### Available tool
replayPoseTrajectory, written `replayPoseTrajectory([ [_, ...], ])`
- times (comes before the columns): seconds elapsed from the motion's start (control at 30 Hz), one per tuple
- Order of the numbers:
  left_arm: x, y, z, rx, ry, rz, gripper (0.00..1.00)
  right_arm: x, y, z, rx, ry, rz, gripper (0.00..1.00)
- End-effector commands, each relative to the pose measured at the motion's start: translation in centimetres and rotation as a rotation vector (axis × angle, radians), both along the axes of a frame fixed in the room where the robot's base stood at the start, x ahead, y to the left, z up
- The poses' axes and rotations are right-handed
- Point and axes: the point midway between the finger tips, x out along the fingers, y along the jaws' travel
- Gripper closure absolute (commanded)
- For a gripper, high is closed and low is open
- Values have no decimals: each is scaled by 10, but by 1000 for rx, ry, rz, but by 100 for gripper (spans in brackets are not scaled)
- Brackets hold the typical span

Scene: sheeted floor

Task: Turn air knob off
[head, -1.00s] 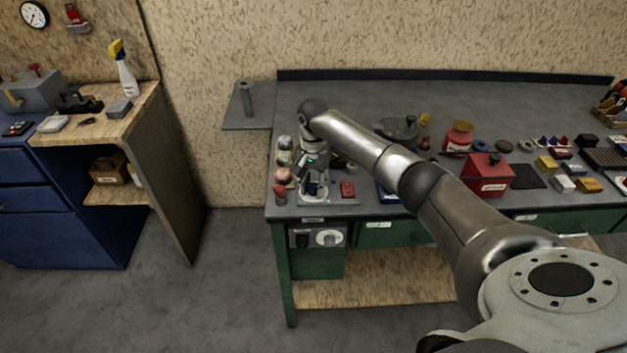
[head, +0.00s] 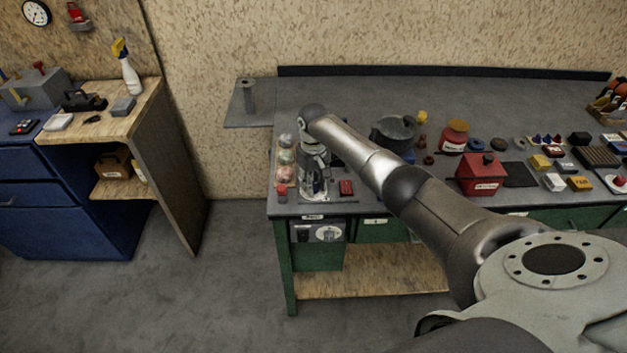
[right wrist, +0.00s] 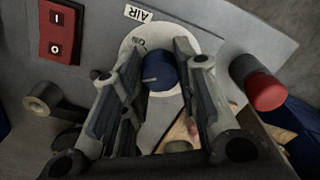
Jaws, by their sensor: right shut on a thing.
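The air knob (right wrist: 162,73) is dark blue and sits on a round white dial (right wrist: 137,45), beside a tag reading AIR (right wrist: 139,13). A light line shows on the knob, pointing left in the right wrist view. My right gripper (right wrist: 159,62) has its fingers on both sides of the knob and is shut on it. In the head view my right gripper (head: 315,190) reaches down to the left front of the bench top and hides the knob. My left gripper is not in view.
A red I/O switch (right wrist: 63,32) and a red-capped cylinder (right wrist: 260,83) flank the knob; the switch also shows in the head view (head: 346,188). Several jars (head: 286,158) stand left of the gripper. A red box (head: 482,175) and small items crowd the green bench's right.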

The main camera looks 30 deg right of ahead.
Motion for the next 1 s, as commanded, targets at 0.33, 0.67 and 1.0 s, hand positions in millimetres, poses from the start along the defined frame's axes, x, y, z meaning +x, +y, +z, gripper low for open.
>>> replayPoseTrajectory([
  [0.33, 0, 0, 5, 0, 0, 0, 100, 0, 0, 1, 0, -1, 329, 96],
  [0.67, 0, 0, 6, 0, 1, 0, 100, 0, 0, 0, 1, -2, 638, 96],
  [1.0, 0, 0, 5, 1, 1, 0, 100, 1, 0, 0, 1, -3, 884, 96],
])
